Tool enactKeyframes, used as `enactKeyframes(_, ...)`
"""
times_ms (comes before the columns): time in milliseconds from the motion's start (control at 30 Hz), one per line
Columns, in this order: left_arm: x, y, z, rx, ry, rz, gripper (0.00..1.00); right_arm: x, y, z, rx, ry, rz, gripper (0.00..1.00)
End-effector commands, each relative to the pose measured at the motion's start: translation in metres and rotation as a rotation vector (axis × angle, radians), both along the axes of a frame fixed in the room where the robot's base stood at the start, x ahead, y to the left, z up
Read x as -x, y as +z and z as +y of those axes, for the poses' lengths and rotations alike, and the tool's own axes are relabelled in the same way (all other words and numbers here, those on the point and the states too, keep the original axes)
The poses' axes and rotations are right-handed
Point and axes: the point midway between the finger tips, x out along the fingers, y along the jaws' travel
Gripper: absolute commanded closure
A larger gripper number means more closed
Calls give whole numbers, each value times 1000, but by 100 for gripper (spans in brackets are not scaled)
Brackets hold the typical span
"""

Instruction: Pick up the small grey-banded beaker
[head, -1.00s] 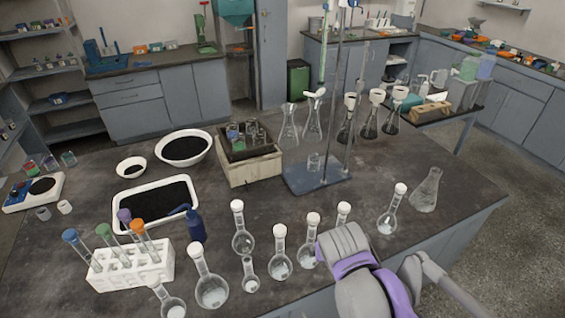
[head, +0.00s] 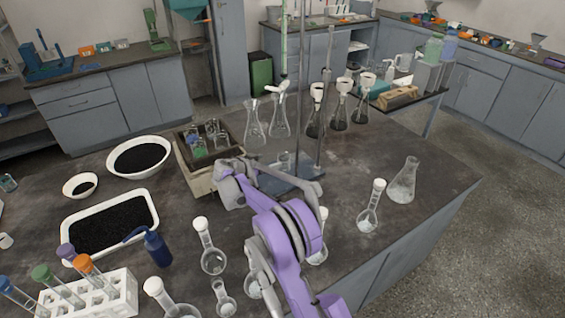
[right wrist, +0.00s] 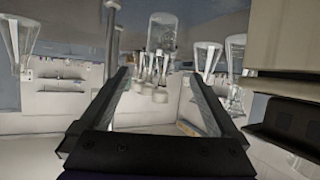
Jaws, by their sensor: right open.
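A small clear beaker (head: 284,160) stands on the blue base plate of the retort stand, partly hidden behind my right arm. Its band is too small to make out. My right gripper (head: 238,180) is low over the bench, between the wooden box and the stand base. In the right wrist view, where the scene appears upside down, my right gripper (right wrist: 157,76) is open and empty. A clear beaker (right wrist: 162,33) shows there straight ahead, beyond the fingertips and in line with the gap. My left gripper is not in view.
The wooden box (head: 200,182) with several small beakers is close on the gripper's left. Stand rods (head: 324,120) and several conical flasks (head: 254,125) stand behind. Round-bottomed flasks (head: 212,258) are below the arm. A conical flask (head: 404,182) stands at the right.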

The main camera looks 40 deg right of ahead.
Motion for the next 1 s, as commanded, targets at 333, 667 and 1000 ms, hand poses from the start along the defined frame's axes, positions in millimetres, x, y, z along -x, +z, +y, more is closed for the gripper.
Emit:
enactKeyframes(333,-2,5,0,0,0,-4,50,-15,-20,-37,27,-30,-42,3)
enactKeyframes(667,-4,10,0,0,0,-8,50,-23,-34,-65,27,-28,-41,3)
enactKeyframes(1000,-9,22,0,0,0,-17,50,-31,-53,-103,26,-26,-41,3)
